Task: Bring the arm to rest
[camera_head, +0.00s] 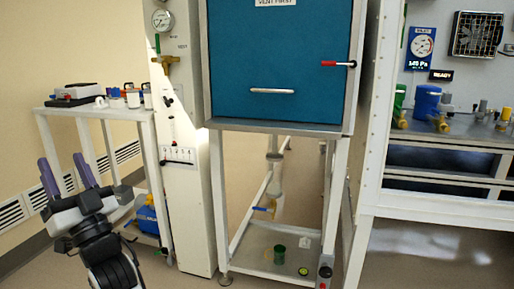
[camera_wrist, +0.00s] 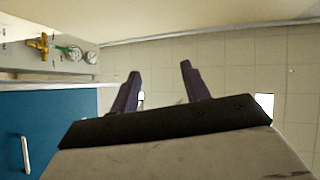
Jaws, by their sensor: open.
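My gripper (camera_head: 67,175) is at the lower left in the head view, raised with its two purple fingers pointing up. The fingers stand apart with nothing between them. In the wrist view my gripper (camera_wrist: 160,88) is also open and empty, with bare tiled surface beyond it. It is in front of the white side table, apart from the blue cabinet door (camera_head: 280,60). My arm below the gripper shows at the bottom left of the head view.
A white side table (camera_head: 95,112) with cups and a dark device stands behind my gripper. A white panel (camera_head: 190,200) with a gauge (camera_head: 162,19) is right of it. A workbench (camera_head: 440,200) is at right.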

